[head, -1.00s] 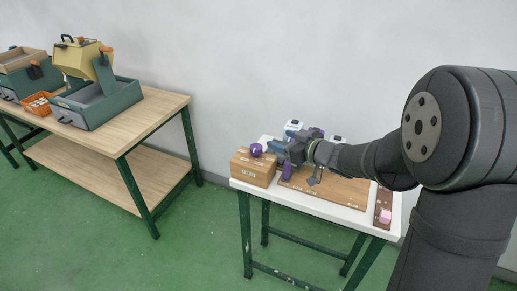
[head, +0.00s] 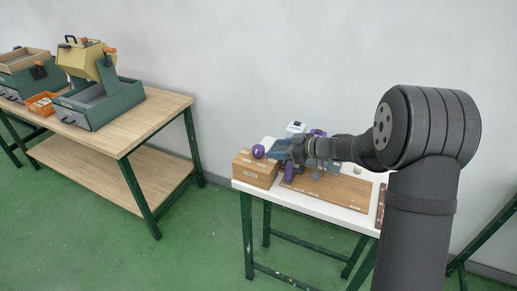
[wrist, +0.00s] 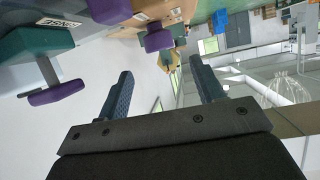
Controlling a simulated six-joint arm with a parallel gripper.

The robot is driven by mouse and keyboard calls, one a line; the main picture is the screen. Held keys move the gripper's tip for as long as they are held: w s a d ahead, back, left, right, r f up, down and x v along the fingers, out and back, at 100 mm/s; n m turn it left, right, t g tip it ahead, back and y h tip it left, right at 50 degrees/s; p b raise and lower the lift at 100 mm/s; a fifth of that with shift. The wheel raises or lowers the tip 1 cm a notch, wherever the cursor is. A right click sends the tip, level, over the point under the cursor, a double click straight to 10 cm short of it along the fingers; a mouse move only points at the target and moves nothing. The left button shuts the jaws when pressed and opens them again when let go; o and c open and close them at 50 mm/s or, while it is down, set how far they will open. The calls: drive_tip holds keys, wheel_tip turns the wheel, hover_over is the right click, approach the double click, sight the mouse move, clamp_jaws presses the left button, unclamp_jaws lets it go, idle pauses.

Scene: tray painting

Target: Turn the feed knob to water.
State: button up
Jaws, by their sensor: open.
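The feed knob (head: 258,151) is a purple round knob on top of a tan wooden box (head: 250,170) at the left end of the white table. My gripper (head: 274,151) is just right of the knob at about its height, pointing left, and appears apart from it. In the wrist view, my gripper's two fingers (wrist: 160,67) are spread with nothing between them. A purple part (wrist: 158,39), probably the knob, shows beyond the fingertips there. The knob's pointer and its setting cannot be made out.
A purple-handled item with a "RINSE" label (wrist: 62,24) is left of my fingers in the wrist view. White-and-blue items (head: 295,127) stand behind my gripper. A brown board (head: 330,189) lies on the white table (head: 355,217). A wooden bench (head: 150,115) stands left, across a gap.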

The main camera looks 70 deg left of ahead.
sight(259, 148)
drive_tip(key=x, duration=0.8)
drive_tip(key=shift+s+a, duration=0.2)
drive_tip(key=shift+a, duration=0.05)
drive_tip(key=c, duration=1)
